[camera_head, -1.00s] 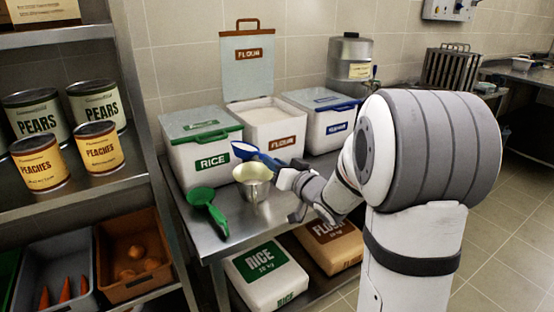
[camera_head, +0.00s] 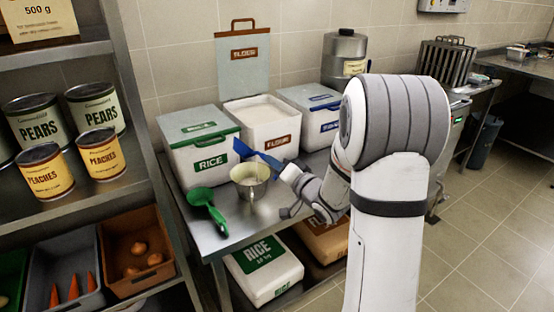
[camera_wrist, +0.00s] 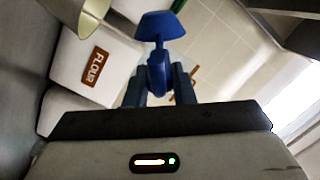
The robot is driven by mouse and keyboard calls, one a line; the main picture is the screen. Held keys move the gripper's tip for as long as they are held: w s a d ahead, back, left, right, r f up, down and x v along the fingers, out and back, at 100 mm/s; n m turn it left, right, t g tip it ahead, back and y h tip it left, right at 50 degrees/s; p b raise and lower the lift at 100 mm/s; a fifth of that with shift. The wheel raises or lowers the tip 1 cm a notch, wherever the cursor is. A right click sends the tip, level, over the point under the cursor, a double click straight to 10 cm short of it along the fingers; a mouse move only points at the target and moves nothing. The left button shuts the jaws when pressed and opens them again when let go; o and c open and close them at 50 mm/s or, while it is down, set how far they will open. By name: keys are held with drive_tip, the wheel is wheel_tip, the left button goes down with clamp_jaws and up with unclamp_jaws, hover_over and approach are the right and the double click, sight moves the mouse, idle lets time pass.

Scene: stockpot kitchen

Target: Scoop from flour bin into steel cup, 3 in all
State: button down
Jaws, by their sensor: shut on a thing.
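My gripper (camera_head: 287,170) is shut on the handle of a blue scoop (camera_head: 244,149); it also shows in the wrist view (camera_wrist: 158,80). The scoop's bowl is tipped over above the steel cup (camera_head: 250,189), with its blue outside toward the head camera. In the wrist view the scoop (camera_wrist: 160,25) stands out ahead of the fingers.
A closed rice bin (camera_head: 208,162) stands left of the flour bin, and another closed white bin (camera_head: 318,136) stands right. A green scoop (camera_head: 207,202) lies left of the cup on the table (camera_head: 228,236). A shelf with cans (camera_head: 102,154) stands at left.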

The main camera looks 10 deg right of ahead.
drive_tip(key=d+m+p, duration=0.1)
drive_tip(key=m+p, duration=0.1)
drive_tip(key=m, duration=0.1)
drive_tip(key=w+d+f+m+p, duration=0.1)
drive_tip(key=m+p, duration=0.2)
drive_tip(key=m, duration=0.1)
drive_tip(key=d+f+m+p, duration=0.1)
drive_tip(key=m+p, duration=0.2)
drive_tip(key=shift+w+d+m, duration=0.35)
drive_tip(key=shift+d+m, duration=0.05)
idle(0.5)
